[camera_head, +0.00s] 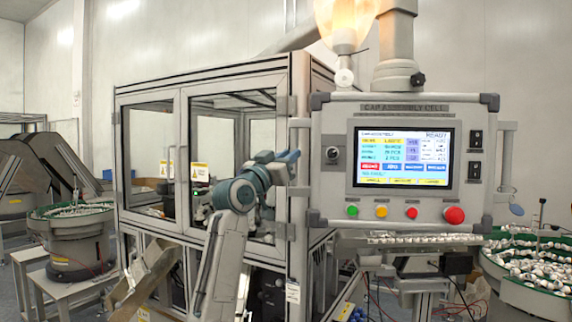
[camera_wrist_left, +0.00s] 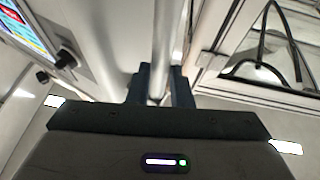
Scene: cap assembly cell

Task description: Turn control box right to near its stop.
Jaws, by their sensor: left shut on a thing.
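The control box (camera_head: 330,190) hangs from a grey column at right in the head view, its screen and buttons facing me. Its left handle (camera_head: 298,136) is an upright bar on the left side; in the left wrist view the handle (camera_wrist_left: 163,40) is a pale bar running between the fingers. My left gripper (camera_head: 291,157) is shut on this handle at about mid height. The left gripper also shows in the wrist view (camera_wrist_left: 161,86), with a dark finger on either side of the bar. A corner of the box with its screen (camera_wrist_left: 25,30) is at upper left there. My right gripper is not in view.
A glazed machine cabinet (camera_head: 184,93) stands behind and left of the handle, close to my arm. A feeder bowl (camera_head: 70,222) is at far left and another bowl of parts (camera_head: 530,268) at far right.

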